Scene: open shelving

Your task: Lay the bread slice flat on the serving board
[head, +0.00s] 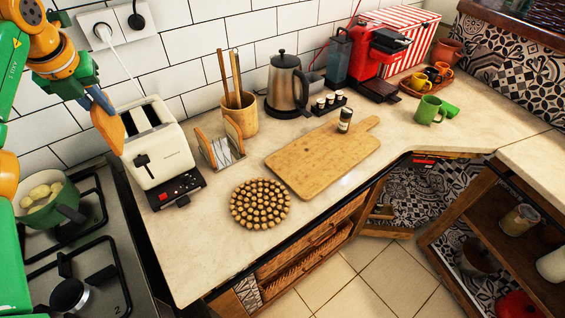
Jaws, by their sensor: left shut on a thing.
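My left gripper (97,101) is shut on a bread slice (108,130) and holds it upright at the left side of the cream toaster (163,150). The slice is brown-edged and its upper part is partly hidden by the gripper. I cannot tell whether it touches the toaster. The wooden serving board (315,160) lies on the counter to the right, its handle pointing to the back right. A small dark-topped jar (345,120) stands on the board near the handle. My right gripper is not in view.
A toast rack with bread (222,147), a round beaded trivet (260,204) and a utensil pot (238,114) stand between toaster and board. A kettle (287,85) is behind the board. A stove with a pot (45,195) is at left. Most of the board is bare.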

